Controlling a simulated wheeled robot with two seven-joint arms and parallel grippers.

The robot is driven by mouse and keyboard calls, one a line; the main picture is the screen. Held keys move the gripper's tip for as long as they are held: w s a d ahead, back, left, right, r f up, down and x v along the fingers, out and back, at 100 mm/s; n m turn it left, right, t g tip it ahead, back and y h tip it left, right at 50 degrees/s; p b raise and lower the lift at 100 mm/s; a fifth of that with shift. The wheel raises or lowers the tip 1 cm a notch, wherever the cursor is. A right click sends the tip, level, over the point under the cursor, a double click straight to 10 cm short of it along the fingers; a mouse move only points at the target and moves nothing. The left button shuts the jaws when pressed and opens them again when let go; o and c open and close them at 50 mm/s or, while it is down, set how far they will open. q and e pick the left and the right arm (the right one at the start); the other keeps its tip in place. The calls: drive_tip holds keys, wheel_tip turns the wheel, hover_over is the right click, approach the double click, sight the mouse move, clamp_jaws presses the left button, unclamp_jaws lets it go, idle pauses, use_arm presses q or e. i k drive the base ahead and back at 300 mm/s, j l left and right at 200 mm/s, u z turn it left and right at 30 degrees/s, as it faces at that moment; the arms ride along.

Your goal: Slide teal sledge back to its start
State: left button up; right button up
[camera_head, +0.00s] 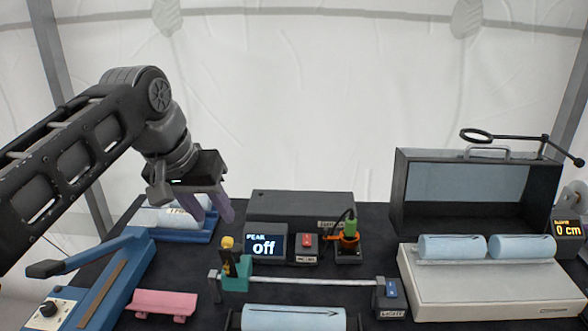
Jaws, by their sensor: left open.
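The teal sledge (236,277) sits on a pale horizontal rail (310,281), close to the rail's left end post (214,287). A black upright part with a yellow knob (228,242) stands on the sledge. My left gripper (215,218) is open, with its purple fingers pointing down. In the picture it is above and slightly left of the sledge's knob, apart from it, and nothing shows between the fingers. A dark block with a blue top (391,296) stands at the rail's right end. My right gripper is not in view.
A display reading "off" (266,246) and a red switch box (306,245) stand behind the rail. A light-blue cylinder (293,317) lies in front. A blue lever device (101,277) and pink bench (162,302) are left. A pale platform with cylinders (490,287) is right.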

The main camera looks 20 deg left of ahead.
sight(244, 263)
drive_tip(key=k+l, duration=0.25)
drive_tip(key=k, duration=0.2)
drive_tip(key=k+l, duration=0.25)
drive_tip(key=k, duration=0.25)
